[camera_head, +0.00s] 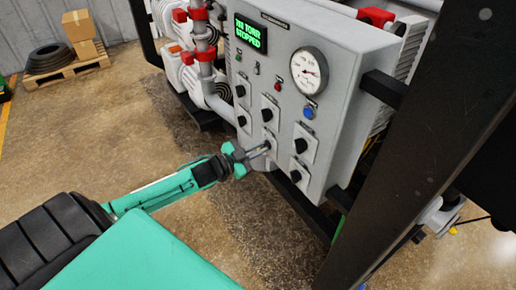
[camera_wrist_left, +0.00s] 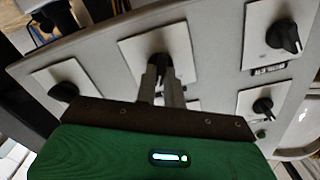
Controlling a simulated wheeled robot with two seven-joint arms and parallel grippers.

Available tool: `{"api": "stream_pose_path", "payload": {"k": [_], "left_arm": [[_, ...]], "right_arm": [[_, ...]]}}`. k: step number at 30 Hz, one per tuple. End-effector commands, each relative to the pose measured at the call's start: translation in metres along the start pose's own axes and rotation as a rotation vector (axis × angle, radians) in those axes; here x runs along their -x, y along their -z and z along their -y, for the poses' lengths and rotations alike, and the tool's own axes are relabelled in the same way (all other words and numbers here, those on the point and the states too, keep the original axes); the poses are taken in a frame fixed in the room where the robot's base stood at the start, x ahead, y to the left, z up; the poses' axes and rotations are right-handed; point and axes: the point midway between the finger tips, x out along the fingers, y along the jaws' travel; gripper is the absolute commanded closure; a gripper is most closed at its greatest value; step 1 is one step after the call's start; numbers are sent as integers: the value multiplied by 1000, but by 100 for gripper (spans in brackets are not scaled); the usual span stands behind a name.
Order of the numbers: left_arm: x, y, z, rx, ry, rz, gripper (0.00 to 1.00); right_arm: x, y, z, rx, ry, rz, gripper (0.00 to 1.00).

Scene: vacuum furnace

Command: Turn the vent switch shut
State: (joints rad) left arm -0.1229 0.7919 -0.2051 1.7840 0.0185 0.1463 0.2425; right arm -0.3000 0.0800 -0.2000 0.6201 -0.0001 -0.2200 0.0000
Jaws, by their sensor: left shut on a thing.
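The vent switch is one of several black rotary knobs on the grey control panel (camera_head: 330,70); its label is too small to read. My left gripper (camera_head: 264,149) reaches in from the left to the lower middle knob. In the left wrist view its two narrow fingers (camera_wrist_left: 161,78) are shut on a black knob (camera_wrist_left: 160,61) on a white plate (camera_wrist_left: 128,48). The fingers hide much of that knob, so its exact angle is unclear. My right gripper is not in view.
Neighbouring knobs (camera_head: 296,176) (camera_head: 267,115) sit close around the held one. The display (camera_head: 250,33) reads a TORR value and STOPPED. A round gauge (camera_head: 309,69) and a blue button (camera_head: 308,113) are at right. A dark frame post (camera_head: 400,150) stands to the right.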

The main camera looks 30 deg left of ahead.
Motion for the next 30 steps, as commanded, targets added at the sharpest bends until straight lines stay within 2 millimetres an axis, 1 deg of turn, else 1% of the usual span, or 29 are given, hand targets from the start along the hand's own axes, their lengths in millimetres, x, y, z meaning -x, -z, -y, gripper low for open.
{"api": "stream_pose_path", "payload": {"k": [5, 15, 24, 30], "left_arm": [[0, 2, 1, 107, 0, 1, 100], [0, 1, 2, 415, 0, 1, 100], [0, 0, 3, 689, 0, 1, 100], [0, -1, 3, 837, 0, 0, 100]], "right_arm": [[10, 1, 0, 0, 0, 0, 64], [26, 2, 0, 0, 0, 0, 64], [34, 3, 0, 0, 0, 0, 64], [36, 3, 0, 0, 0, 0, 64]]}}
